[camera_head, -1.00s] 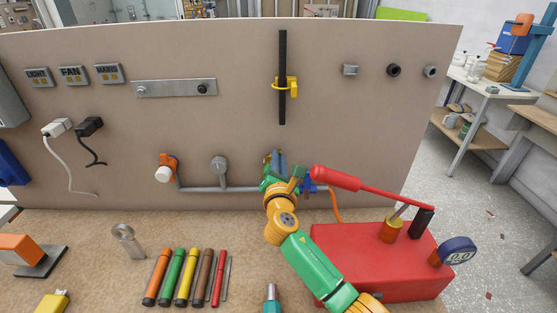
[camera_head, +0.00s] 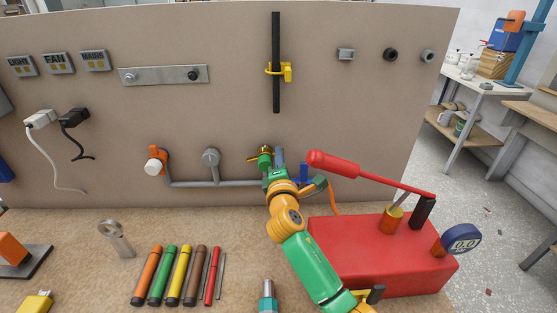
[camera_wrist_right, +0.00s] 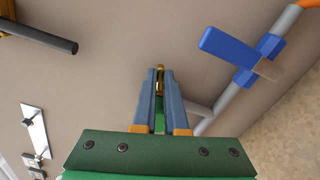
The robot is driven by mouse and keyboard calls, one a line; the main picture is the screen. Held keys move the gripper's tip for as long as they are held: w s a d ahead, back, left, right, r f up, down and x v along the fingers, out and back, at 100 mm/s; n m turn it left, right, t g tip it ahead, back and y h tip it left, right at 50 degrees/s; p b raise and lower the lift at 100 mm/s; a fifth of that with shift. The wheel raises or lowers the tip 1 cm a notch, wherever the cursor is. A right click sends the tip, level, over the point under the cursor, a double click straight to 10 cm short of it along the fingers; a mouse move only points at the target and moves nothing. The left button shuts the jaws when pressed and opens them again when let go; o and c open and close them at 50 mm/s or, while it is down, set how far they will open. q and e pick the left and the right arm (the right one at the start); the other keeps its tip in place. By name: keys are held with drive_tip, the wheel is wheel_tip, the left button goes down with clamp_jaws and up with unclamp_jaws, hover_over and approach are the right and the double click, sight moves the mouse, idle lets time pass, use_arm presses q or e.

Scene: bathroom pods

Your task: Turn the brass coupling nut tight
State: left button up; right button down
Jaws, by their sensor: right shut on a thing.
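The brass coupling nut (camera_head: 264,152) shows as a small gold piece on the pipework low on the beige panel. My right gripper (camera_head: 272,160) reaches it from below and right, with its fingers together at the nut. In the right wrist view, my right gripper's (camera_wrist_right: 159,80) two blue-grey fingers close on the brass nut (camera_wrist_right: 160,72) between their tips. The fingers hide most of the nut and its joint. My left gripper is not in view.
A grey pipe (camera_head: 220,183) runs left from the nut to an orange-handled valve (camera_head: 157,155). A blue lever valve (camera_wrist_right: 238,53) sits close to the right gripper. A red pump box (camera_head: 370,255) with a long red handle (camera_head: 335,163) stands right of my arm. Several coloured tubes (camera_head: 183,275) lie in front.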

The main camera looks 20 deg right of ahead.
drive_tip(key=shift+f+m+b, duration=0.25)
drive_tip(key=shift+m+b, duration=0.15)
drive_tip(key=shift+m, duration=0.35)
drive_tip(key=shift+f+m+b, duration=0.2)
drive_tip(key=shift+m+b, duration=0.2)
drive_tip(key=shift+m, duration=0.35)
drive_tip(key=c, duration=1)
unclamp_jaws()
drive_tip(key=shift+w, duration=0.1)
drive_tip(key=shift+o, duration=0.2)
drive_tip(key=shift+f, duration=0.1)
drive_tip(key=v, duration=0.7)
drive_tip(key=shift+b, duration=0.35)
